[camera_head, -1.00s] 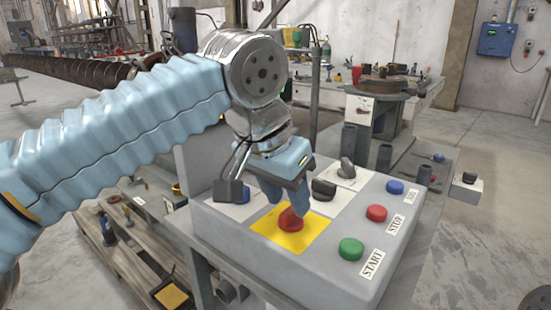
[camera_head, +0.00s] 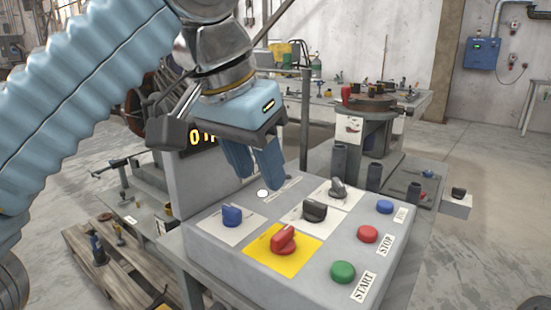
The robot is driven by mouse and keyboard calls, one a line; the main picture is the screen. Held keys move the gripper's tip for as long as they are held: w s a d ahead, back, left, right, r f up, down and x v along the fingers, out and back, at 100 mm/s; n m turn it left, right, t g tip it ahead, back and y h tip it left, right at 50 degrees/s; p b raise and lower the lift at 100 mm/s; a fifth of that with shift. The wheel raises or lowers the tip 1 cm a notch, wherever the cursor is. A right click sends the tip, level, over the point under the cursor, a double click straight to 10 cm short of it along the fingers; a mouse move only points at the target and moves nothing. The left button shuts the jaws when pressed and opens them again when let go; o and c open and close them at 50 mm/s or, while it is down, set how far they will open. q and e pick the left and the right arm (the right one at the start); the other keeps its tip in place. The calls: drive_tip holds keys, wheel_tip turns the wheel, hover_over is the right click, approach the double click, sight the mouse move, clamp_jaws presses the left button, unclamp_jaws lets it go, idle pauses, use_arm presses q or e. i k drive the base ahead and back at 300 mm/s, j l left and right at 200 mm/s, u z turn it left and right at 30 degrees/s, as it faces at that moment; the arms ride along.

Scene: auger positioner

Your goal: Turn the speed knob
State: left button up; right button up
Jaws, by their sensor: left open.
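The grey control box carries several knobs, and I cannot read which one is labelled speed. A red knob (camera_head: 283,240) sits on a yellow plate. A blue knob (camera_head: 232,215), a black knob (camera_head: 315,210) and a dark grey knob (camera_head: 338,188) sit on white plates. My left gripper (camera_head: 257,178) is open and empty, fingers pointing down, above the back of the box behind the blue and black knobs. It appears apart from all the knobs. It hides part of an upright display (camera_head: 203,137) with yellow characters. My right gripper is not in view.
Along the right side of the box are green START (camera_head: 343,271), red STOP (camera_head: 368,234) and blue (camera_head: 384,207) buttons. Dark cylinders (camera_head: 339,161) stand behind the box. A wooden pallet (camera_head: 90,262) lies lower left. The floor at right is mostly clear.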

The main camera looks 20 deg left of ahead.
sight(339, 191)
drive_tip(key=k, duration=1)
